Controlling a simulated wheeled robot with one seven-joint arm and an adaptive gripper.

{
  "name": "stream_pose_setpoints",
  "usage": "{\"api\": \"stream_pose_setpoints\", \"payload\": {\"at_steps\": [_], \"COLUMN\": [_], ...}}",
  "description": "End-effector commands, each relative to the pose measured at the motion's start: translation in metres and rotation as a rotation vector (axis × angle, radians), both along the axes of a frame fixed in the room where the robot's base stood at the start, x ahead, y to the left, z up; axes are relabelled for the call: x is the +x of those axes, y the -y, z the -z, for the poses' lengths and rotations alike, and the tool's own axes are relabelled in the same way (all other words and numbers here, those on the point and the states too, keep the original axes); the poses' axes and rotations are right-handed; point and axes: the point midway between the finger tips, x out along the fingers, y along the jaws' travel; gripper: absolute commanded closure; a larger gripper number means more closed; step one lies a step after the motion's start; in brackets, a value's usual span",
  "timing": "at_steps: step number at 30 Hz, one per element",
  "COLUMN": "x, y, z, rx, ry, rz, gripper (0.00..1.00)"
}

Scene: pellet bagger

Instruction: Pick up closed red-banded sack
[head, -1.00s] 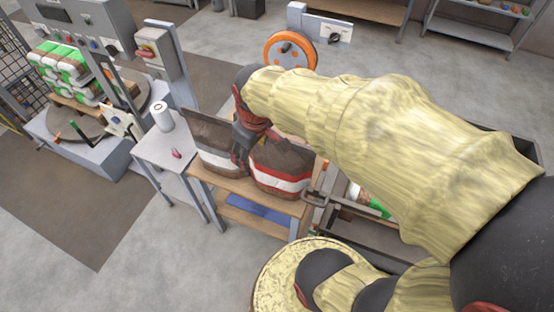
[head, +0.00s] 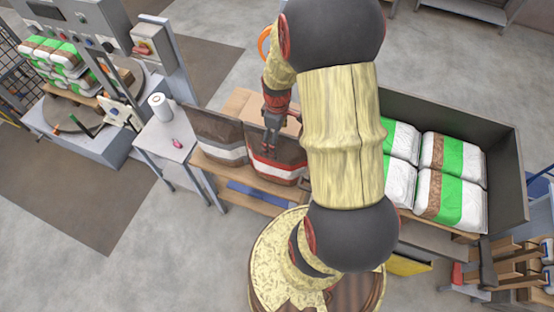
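My arm hides the sack's right edge.
A grey side table (head: 170,140) with a white roll (head: 160,106) stands left. A grey-walled bin (head: 512,175) holding several green-and-white bags (head: 450,153) stands right of my arm. The bagging machine (head: 85,30) is at upper left, with open floor below it.

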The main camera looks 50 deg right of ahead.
Motion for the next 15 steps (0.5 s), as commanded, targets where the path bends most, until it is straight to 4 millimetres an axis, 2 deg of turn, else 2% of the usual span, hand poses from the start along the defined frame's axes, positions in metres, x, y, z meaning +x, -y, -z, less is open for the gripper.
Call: {"api": "stream_pose_setpoints", "payload": {"at_steps": [3,7,15], "x": [-0.003,-0.002,-0.002], "y": [-0.003,-0.003,-0.002], "z": [0.02,0.036,0.039], "rx": [0.003,0.001,0.0], "ry": [-0.004,-0.003,0.0], "rz": [0.0,0.0,0.0], "gripper": [0.06,0.06,0.07]}}
